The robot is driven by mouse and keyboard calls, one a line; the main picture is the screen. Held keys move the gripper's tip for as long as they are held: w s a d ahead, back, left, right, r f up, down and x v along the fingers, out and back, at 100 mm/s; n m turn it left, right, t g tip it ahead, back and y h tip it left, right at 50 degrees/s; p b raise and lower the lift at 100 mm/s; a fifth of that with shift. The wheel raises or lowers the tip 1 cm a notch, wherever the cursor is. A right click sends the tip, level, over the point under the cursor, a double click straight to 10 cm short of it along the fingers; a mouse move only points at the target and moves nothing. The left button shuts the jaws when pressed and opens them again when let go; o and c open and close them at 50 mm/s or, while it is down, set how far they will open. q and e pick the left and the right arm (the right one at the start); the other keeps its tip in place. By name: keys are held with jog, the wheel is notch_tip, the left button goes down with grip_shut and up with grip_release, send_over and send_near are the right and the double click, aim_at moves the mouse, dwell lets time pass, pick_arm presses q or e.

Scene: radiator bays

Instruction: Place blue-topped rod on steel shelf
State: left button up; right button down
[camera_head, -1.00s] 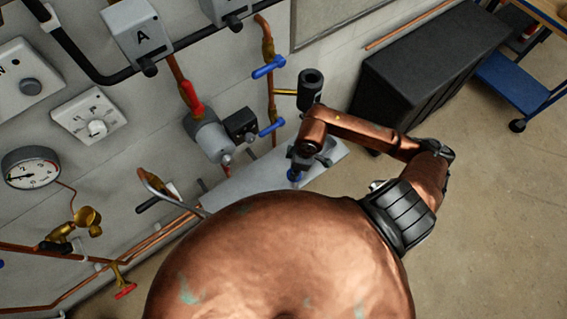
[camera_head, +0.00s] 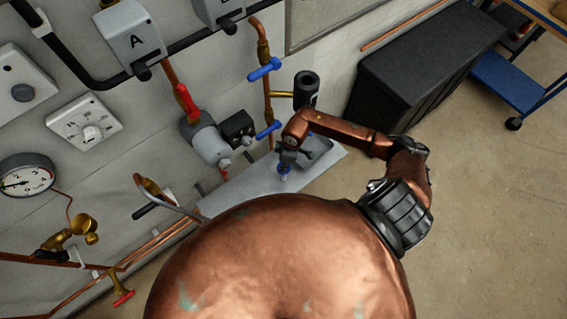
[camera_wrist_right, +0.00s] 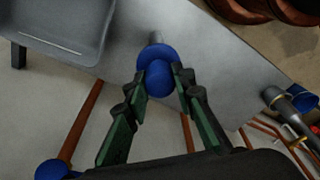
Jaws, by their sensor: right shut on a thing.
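The blue-topped rod shows in the right wrist view as a round blue top (camera_wrist_right: 158,77) with a short grey shaft (camera_wrist_right: 155,38). In the head view a small bit of its blue (camera_head: 284,169) shows below my right gripper (camera_head: 285,160). In the wrist view my right gripper (camera_wrist_right: 160,80) has its two green-and-black fingers closed on either side of the blue top. The rod is over the steel shelf (camera_head: 240,190), a flat grey plate along the wall, also in the wrist view (camera_wrist_right: 225,75). I cannot tell whether the rod touches the shelf. My left gripper is out of view.
A grey tray (camera_wrist_right: 65,25) sits on the shelf beside the rod. Blue valve handles (camera_head: 265,69), a black cylinder (camera_head: 306,90) and copper pipes are on the wall close by. A black cabinet (camera_head: 420,70) stands to the right; the floor before it is clear.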

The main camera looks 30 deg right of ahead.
jog(key=c, duration=1.6)
grip_release()
jog(key=r, duration=0.4)
jog(key=d+r, duration=0.1)
jog(key=r, duration=0.3)
jog(key=s+r, duration=0.1)
jog(key=r, duration=0.3)
jog(key=shift+d, duration=0.2)
